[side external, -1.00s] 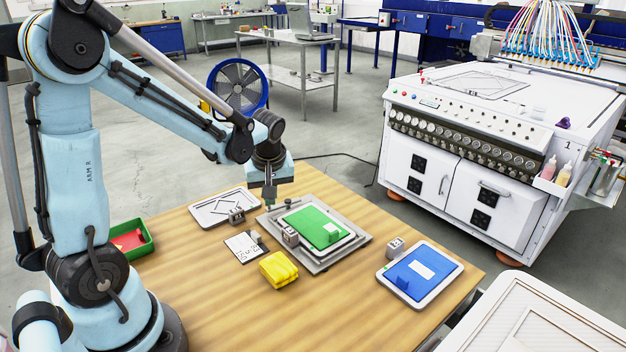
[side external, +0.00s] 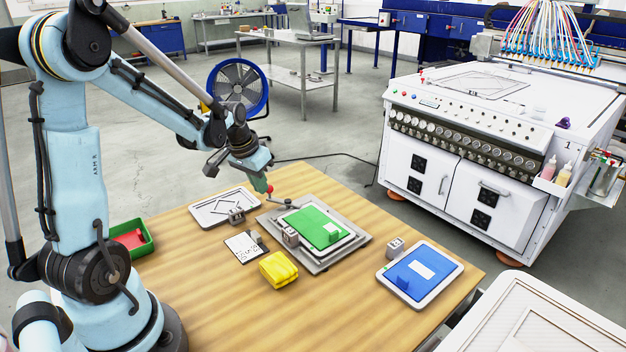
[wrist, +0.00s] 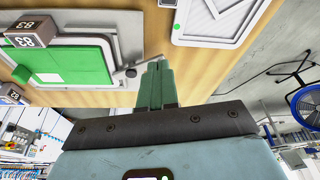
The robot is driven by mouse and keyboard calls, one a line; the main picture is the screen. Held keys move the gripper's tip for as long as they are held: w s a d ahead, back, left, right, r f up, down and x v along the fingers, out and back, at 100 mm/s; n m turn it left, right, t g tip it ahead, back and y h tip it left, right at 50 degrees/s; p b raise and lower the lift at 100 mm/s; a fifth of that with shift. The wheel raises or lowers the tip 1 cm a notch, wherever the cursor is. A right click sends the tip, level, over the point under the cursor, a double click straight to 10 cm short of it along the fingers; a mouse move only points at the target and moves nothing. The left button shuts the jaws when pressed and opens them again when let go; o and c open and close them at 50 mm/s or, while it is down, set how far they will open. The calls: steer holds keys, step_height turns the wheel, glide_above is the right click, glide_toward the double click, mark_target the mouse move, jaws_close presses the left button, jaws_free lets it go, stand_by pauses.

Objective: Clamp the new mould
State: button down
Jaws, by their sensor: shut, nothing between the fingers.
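The green mould (side external: 312,228) lies in a white frame on the grey clamping fixture (side external: 322,262); it also shows upside down at upper left in the wrist view (wrist: 85,62). A clamp lever (side external: 282,204) sits at the fixture's back left corner, with a red knob (side external: 270,188) by my fingertips. My gripper (side external: 265,187) is shut, at the knob above the table's back edge. In the wrist view its green fingers (wrist: 154,82) are together with nothing between them, beside the fixture's corner. Whether they touch the lever I cannot tell.
A blue mould (side external: 420,274) lies at right, and a white mould with a diamond outline (side external: 212,207) at back left. A yellow cloth (side external: 278,268), a note card (side external: 240,247), small number blocks (side external: 394,247) and a green bin (side external: 118,239) are also on the table. The front is clear.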

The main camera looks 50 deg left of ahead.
steer(key=m, duration=0.1)
steer(key=w+a+m, duration=0.1)
steer(key=m, duration=0.1)
steer(key=w+m+h, duration=0.1)
steer(key=shift+a+m, duration=0.3)
steer(key=shift+a, duration=0.1)
steer(key=shift+w+a, duration=0.1)
steer(key=shift+w, duration=0.2)
stand_by(0.3)
steer(key=s, duration=0.1)
steer(key=s+r, duration=0.1)
steer(key=s, duration=0.1)
steer(key=s+a, duration=0.1)
steer(key=shift+s+r, duration=0.15)
steer(key=v, duration=0.9)
steer(key=shift+a+r, duration=0.15)
steer(key=shift+r, duration=0.05)
steer(key=s+d+f+t, duration=0.1)
steer(key=d+t, duration=0.1)
steer(key=d, duration=1)
steer(key=s+d+f+n+t, duration=0.1)
steer(key=d, duration=1)
steer(key=shift+s+d+t, duration=0.25)
steer(key=shift+d+t, duration=0.15)
